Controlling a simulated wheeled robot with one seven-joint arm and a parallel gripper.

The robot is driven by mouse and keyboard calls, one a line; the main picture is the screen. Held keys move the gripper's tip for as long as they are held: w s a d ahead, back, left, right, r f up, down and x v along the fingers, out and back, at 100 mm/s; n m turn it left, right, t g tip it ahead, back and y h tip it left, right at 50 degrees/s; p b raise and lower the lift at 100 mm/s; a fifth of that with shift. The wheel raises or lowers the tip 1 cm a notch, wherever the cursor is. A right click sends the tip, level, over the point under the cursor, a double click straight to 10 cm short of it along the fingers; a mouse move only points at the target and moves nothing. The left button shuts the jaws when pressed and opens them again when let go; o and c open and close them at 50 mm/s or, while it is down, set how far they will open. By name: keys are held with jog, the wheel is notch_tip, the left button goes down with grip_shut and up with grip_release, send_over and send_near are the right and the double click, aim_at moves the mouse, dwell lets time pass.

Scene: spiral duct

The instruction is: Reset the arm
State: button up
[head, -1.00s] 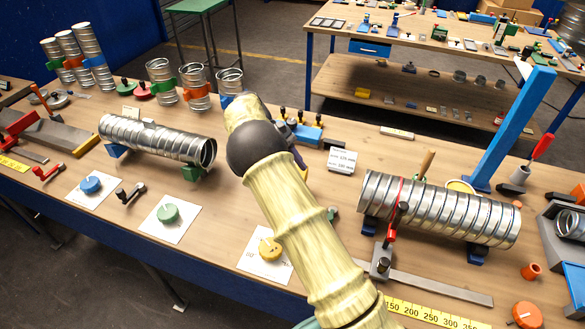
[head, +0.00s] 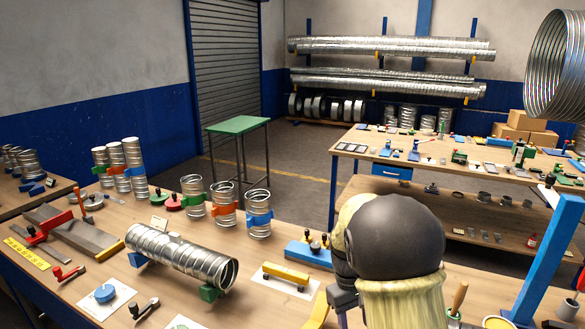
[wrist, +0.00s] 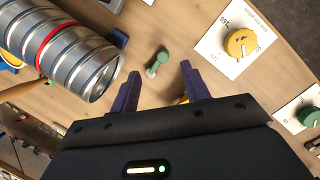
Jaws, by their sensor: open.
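My gripper (wrist: 158,88) is open and empty in the wrist view, its two dark purple fingers apart above the wooden bench (wrist: 190,30). A small green-handled item (wrist: 157,62) lies on the bench beyond the fingertips. In the head view my raised arm covers part of the bench at the lower right, and the gripper's fingers cannot be made out there. A ribbed metal duct with a red band (wrist: 62,45) lies left of the fingers in the wrist view. A yellow knob on a white card (wrist: 240,43) is to their right.
Another spiral duct (head: 180,257) lies on supports at the bench's left. Short duct pieces (head: 224,204) stand behind it. A blue post (head: 548,255) rises at the right, and a large duct (head: 556,65) shows at the upper right. A second table (head: 350,147) stands behind.

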jog(key=s+r+m+t+y, duration=0.1)
jog(key=s+m+t, duration=0.3)
jog(key=s, duration=1)
jog(key=shift+d+r+m+t+y, duration=0.2)
jog(key=shift+d+m+t+y, duration=0.1)
jog(key=shift+d+t, duration=0.1)
